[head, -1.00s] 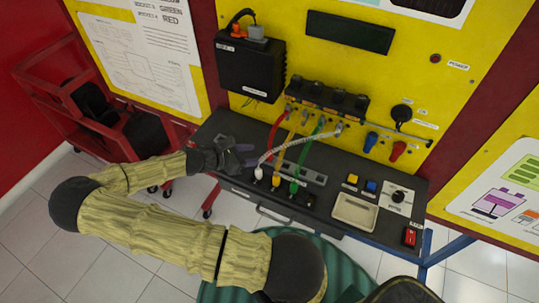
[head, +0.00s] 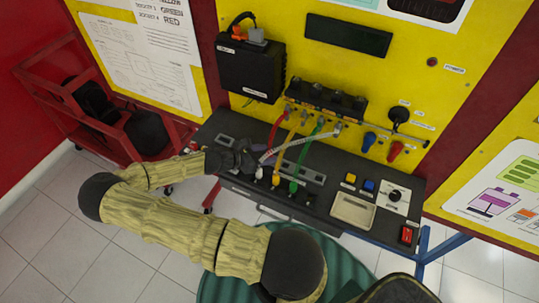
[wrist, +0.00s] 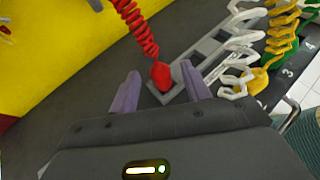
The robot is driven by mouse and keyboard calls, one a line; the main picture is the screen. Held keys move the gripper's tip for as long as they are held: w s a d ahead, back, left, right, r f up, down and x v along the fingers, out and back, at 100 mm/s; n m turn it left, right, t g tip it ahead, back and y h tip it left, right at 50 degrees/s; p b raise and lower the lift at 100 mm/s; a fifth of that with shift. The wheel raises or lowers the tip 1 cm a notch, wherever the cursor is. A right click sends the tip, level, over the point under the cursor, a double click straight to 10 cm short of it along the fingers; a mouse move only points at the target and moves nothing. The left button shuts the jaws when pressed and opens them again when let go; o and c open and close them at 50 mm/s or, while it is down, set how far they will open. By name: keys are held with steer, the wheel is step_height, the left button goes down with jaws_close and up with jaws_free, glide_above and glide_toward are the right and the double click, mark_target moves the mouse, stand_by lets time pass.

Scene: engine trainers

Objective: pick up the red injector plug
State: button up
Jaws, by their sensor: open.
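The red injector plug (wrist: 161,76) hangs at the end of a coiled red cable (wrist: 137,28). In the wrist view it is at the near end of a grey slotted strip (wrist: 207,50); I cannot tell whether it is seated there. My gripper (wrist: 160,80) is open, with its two purple fingers apart on either side of the plug and no clear contact. In the head view my gripper (head: 256,158) is low over the left part of the black console. The red cable (head: 277,132) runs down toward it, and the plug is hidden there.
White (head: 259,172), yellow (head: 276,180) and green (head: 293,187) plugs with cables stand close to the right of my gripper. The black console (head: 232,184) also carries buttons and a beige tray (head: 353,211). The yellow panel (head: 340,70) rises behind.

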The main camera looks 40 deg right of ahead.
jaws_close()
steer(key=shift+r, duration=0.1)
stand_by(0.3)
step_height(320, 180, up, 10)
steer(key=b, duration=0.2)
stand_by(0.3)
stand_by(0.4)
